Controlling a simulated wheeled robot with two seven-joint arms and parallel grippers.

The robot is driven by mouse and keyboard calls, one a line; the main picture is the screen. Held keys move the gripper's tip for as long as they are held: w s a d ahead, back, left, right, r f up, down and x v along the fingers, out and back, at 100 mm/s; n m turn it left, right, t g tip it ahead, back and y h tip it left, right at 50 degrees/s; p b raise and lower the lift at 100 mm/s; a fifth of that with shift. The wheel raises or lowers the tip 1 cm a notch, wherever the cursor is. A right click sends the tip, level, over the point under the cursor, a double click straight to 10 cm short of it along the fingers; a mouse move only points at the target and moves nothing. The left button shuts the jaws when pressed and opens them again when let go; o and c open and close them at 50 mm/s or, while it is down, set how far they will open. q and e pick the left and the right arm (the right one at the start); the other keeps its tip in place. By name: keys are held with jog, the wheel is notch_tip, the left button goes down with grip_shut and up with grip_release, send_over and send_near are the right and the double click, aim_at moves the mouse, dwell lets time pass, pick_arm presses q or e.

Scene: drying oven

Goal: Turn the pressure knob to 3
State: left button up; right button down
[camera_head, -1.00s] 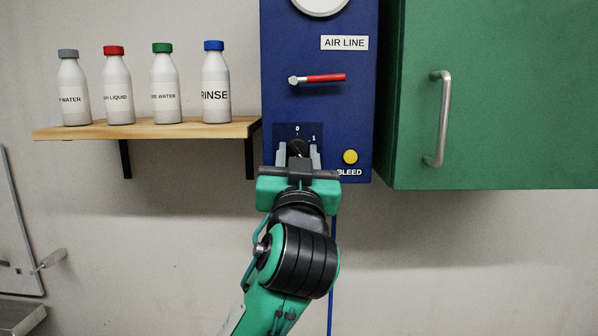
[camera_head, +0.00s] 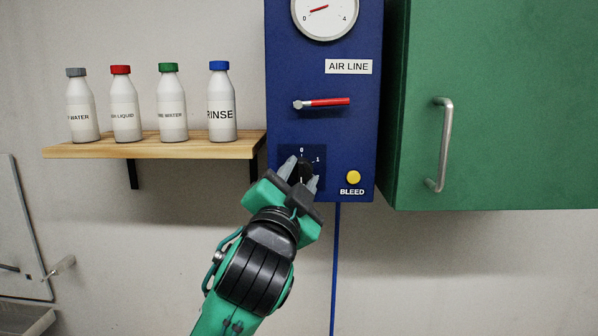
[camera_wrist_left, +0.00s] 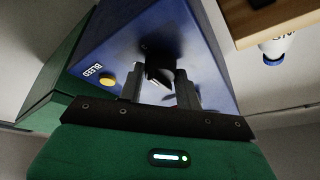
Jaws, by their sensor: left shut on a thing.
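The black pressure knob (camera_head: 306,168) sits on a dark dial plate low on the blue air line panel (camera_head: 287,80). The marks 0 and 1 show on the plate; the rest is hidden behind my gripper. My left gripper (camera_head: 299,178) is shut on the knob, with one finger on each side, and is tilted clockwise. In the left wrist view, the knob (camera_wrist_left: 160,70) shows between the fingertips of the gripper (camera_wrist_left: 162,92). My right gripper is not in view.
A yellow BLEED button (camera_head: 353,177) is close right of the knob. A red-handled valve lever (camera_head: 325,102) is above it. A green cabinet (camera_head: 500,100) stands at the right, and a wooden shelf (camera_head: 160,149) with several bottles is at the left.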

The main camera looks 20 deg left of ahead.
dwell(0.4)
pick_arm(q)
jog(key=o, duration=1)
jog(key=shift+s+f, duration=0.1)
jog(key=shift+s, duration=0.05)
jog(key=b+v, duration=1.3)
jog(key=b, duration=0.3)
jog(key=shift+s, duration=0.2)
